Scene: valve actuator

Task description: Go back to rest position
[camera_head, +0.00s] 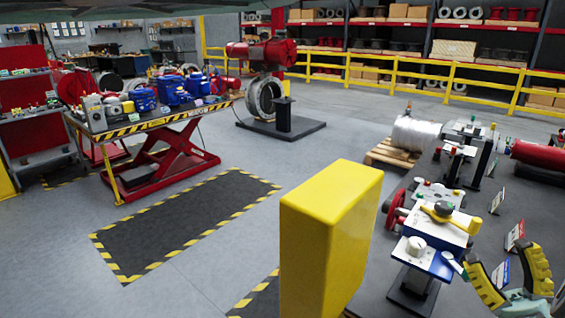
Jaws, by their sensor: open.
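The gripper appears apart from the yellow handle. A small blue-and-white plate on a stand (421,258) is close to the left finger.
Small signs (514,236) stand near the gripper. A red cylinder (538,154) lies farther back. A yellow block (325,240) hides the lower middle; I cannot tell whether it is mine. A red lift table (160,122) stands left, with open floor between.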

